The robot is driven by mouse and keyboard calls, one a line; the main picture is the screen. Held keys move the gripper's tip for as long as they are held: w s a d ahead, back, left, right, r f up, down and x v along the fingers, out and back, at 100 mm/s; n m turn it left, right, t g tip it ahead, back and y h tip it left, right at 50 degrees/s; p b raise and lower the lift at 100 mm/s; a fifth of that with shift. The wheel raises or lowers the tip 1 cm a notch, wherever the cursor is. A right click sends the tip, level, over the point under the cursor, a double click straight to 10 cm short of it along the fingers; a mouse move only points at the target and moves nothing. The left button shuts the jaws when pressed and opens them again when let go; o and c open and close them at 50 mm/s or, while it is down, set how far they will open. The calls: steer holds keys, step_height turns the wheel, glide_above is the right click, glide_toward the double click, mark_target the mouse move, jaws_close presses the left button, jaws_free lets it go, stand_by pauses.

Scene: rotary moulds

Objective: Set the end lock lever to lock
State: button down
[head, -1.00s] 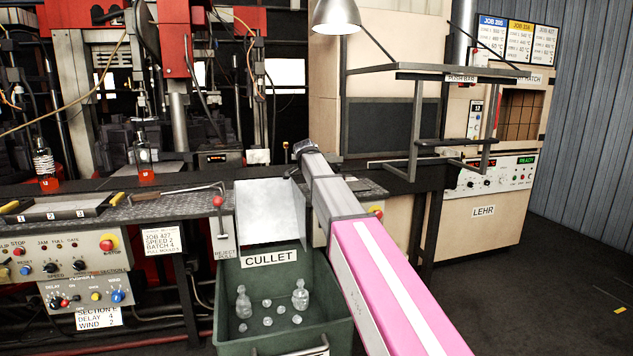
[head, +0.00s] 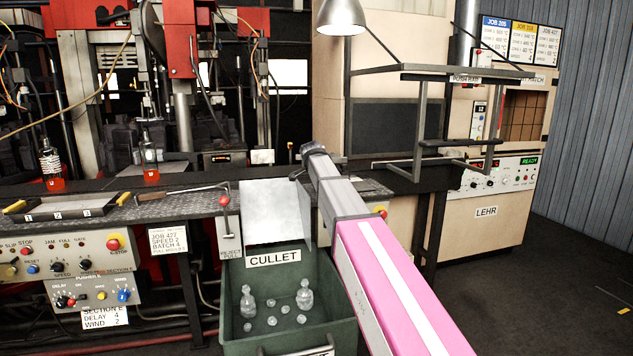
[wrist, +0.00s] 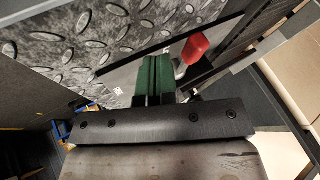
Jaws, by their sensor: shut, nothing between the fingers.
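In the wrist view my gripper (wrist: 153,78) shows as green fingers held together, with nothing between them. A lever with a red knob (wrist: 195,47) and a pale metal stem is just to the right of the fingertips, close to them; I cannot tell whether they touch. No lock label is readable there, so I cannot confirm that this is the end lock lever or which setting it is in. In the head view my arm reaches toward the conveyor's end, and my fingers are hidden. A separate red-knobbed lever (head: 224,201) stands above a "REJECT PULL" plate.
Diamond-plate metal (wrist: 85,50) lies beside my fingers. A green cullet bin (head: 235,335) with glass pieces is below left of my arm. Glass bottles with glowing red bases stand at the back left. The lehr (head: 500,190) is right; open floor lies in front of it.

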steer(key=s+v, duration=0.1)
steer(key=v, duration=0.9)
steer(key=shift+s+a, duration=0.15)
